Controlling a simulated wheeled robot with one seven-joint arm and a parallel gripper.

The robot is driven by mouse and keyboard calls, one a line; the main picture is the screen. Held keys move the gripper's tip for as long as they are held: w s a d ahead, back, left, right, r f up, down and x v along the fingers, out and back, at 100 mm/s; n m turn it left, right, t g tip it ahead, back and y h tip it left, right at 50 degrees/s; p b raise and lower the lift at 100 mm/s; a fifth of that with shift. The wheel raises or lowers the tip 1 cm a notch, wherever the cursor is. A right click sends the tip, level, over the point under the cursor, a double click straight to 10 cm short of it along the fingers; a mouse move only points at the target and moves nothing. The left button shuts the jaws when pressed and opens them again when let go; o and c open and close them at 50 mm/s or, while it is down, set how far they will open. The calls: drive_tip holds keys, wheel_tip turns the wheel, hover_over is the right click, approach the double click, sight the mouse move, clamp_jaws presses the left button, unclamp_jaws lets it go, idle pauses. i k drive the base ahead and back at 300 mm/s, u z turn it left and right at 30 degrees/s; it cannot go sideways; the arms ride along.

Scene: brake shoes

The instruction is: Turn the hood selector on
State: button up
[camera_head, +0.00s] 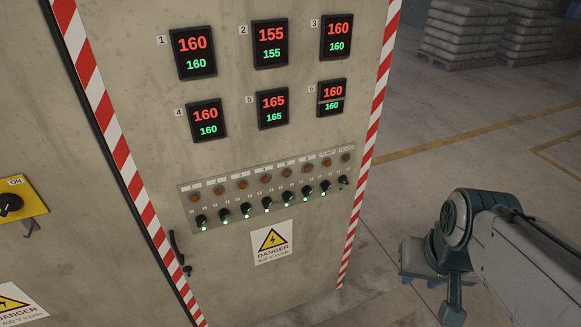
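The hood selector (343,182) is a small black knob at the far right of the row of selectors on the control panel (240,214) in the head view. Its handle looks tilted, and no green light shows clearly at it. The lamp (346,158) above it is dull orange-brown, below a small label that seems to read HOOD. My gripper (440,295) hangs at the lower right, to the right of the cabinet and apart from it. Its fingers are dark and partly merged with the wrist, so their opening is unclear.
Several other selectors (267,204) to the left show green lights. Numbered displays (271,45) sit above them. A danger sign (272,243) is below, a black door handle (178,252) to the lower left. Open floor (405,190) lies right of the cabinet; stacked sacks (470,35) stand far back.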

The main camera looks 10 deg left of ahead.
sight(343, 179)
drive_tip(key=u, duration=0.05)
drive_tip(key=k, duration=1.1)
drive_tip(key=z, duration=1.1)
drive_tip(key=i, duration=1.4)
drive_tip(key=u, duration=0.8)
drive_tip(key=i, duration=0.3)
drive_tip(key=u, duration=0.35)
